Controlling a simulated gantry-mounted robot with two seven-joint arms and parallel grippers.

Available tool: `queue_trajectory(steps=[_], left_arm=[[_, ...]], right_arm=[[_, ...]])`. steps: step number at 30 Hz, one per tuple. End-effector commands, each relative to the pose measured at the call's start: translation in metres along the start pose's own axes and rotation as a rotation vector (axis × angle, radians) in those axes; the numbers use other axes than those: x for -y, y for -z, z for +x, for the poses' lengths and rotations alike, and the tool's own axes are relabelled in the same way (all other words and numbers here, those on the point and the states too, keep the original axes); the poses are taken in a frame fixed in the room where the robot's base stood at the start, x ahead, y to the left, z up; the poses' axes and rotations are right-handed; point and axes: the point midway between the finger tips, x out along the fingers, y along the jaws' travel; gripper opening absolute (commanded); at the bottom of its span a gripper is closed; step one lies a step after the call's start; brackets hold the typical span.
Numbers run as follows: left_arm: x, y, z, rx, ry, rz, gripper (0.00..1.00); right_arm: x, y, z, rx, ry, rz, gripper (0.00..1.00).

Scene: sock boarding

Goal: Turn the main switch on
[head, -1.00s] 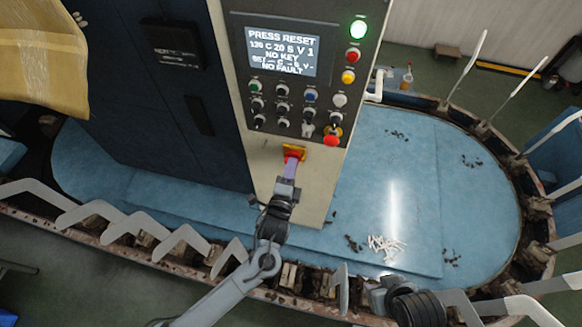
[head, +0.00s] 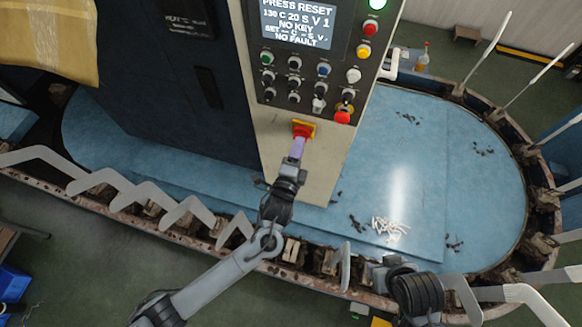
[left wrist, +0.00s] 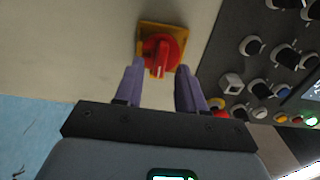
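The main switch (head: 303,129) is a red rotary knob on a yellow square plate, low on the pale front of the control column. It also shows in the left wrist view (left wrist: 162,52), where the knob's grip ridge runs nearly upright in the picture. My left gripper (head: 298,148) is at the switch. In the left wrist view its two purple fingers (left wrist: 158,78) are apart, with the knob ahead between their tips. I cannot tell whether they touch it. My right gripper (head: 378,272) is low in the head view, away from the column, its fingers unclear.
Above the switch are several knobs and buttons, a red stop button (head: 343,116) and a screen (head: 298,22) reading "PRESS RESET", "NO KEY" and "NO FAULT". Upright sock forms (head: 175,212) line the oval blue deck (head: 440,160).

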Motion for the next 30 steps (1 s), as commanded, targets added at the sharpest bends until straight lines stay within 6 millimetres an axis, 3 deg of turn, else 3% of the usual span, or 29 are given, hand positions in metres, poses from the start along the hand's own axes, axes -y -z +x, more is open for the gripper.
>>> queue_trajectory(steps=[9, 15, 30], left_arm=[[-0.003, 0.0, -0.055, -0.001, -0.002, -0.002, 0.39], [-0.002, 0.0, -0.08, 0.0, -0.001, -0.001, 0.39], [0.0, 0.0, -0.09, 0.0, -0.001, 0.0, 0.39]], right_arm=[[0.001, -0.004, 0.013, 0.0, 0.0, 0.0, 0.43], [0.002, -0.005, 0.018, 0.0, 0.003, 0.004, 0.43], [0.003, -0.005, 0.019, -0.001, 0.007, 0.009, 0.43]])
